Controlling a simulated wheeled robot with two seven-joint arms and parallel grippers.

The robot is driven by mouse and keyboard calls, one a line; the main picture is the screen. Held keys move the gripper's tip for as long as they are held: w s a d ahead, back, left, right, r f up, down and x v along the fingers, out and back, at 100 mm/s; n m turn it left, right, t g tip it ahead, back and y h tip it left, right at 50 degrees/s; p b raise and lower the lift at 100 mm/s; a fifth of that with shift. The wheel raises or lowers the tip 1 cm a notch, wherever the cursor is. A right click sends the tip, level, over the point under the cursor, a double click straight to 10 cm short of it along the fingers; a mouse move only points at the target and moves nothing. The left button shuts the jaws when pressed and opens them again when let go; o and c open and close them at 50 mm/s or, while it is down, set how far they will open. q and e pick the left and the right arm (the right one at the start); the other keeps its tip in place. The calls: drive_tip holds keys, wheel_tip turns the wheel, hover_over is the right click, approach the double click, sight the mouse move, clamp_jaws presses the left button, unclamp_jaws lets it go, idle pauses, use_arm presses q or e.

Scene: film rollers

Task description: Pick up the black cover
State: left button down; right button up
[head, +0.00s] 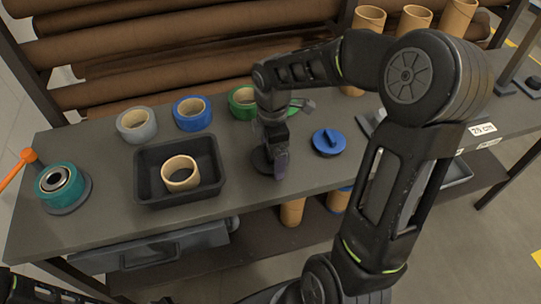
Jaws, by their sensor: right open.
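A dark round disc, seemingly the black cover (259,161), lies on the grey table under my right gripper (280,172). Only its edge shows; the gripper hides the rest. My right gripper points down over it and its jaws are open. I cannot tell whether the fingers touch the cover. My left gripper is not in view; only a dark piece of my left arm shows at the bottom left.
A blue cover (328,142) lies to the right. A black tray (147,193) with a tan ring (180,173) stands to the left. Grey (137,124), blue (192,113) and green (242,102) rolls line the back. A teal roll (60,187) stands far left.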

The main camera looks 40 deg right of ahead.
drive_tip(key=shift+c, duration=0.2)
drive_tip(key=c, duration=1)
drive_tip(key=shift+r, duration=0.1)
wheel_tip(320, 180, up, 10)
drive_tip(key=shift+f, duration=0.1)
drive_tip(key=shift+w, duration=0.1)
idle(0.5)
